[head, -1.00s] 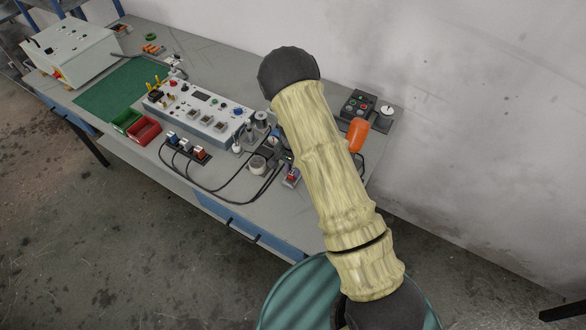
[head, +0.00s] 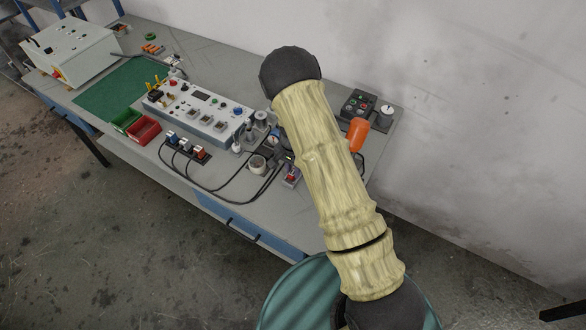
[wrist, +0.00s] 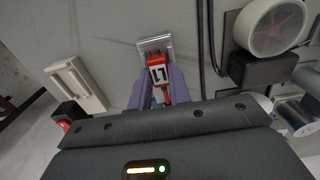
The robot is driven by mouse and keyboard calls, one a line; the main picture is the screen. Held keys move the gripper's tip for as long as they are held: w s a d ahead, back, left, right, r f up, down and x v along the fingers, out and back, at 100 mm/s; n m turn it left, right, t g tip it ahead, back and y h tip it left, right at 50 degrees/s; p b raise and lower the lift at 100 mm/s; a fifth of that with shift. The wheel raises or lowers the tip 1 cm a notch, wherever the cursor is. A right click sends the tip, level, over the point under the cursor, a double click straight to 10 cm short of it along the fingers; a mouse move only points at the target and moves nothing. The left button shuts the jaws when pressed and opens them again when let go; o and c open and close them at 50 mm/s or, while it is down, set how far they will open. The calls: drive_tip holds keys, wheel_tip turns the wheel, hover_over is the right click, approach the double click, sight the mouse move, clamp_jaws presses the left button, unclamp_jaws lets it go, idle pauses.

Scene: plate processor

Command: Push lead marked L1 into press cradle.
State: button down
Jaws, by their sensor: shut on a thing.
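The lead marked L1 (wrist: 158,74) has a red body with a white label and shows in the middle of the wrist view. My gripper (wrist: 160,86) is shut on it, with one grey-purple finger on each side. The press cradle (wrist: 154,42) is a small metal bracket on the grey bench, right at the far end of the lead. The lead's end overlaps the cradle in the picture; I cannot tell how deep it sits. In the head view my arm hides most of the gripper.
A round gauge-like device (wrist: 272,26) stands right of the lead, with black cables (wrist: 207,45) between. A pale handle (wrist: 76,84) is at left. In the head view, a control box (head: 200,112), red bin (head: 144,130) and orange-handled part (head: 358,134) stand on the bench.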

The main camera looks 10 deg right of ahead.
drive_tip(key=shift+f, duration=0.25)
drive_tip(key=c, duration=1.2)
unclamp_jaws()
drive_tip(key=shift+c, duration=0.2)
drive_tip(key=shift+r, duration=0.1)
wheel_tip(320, 180, up, 17)
drive_tip(key=b, duration=0.3)
drive_tip(key=shift+r, duration=0.15)
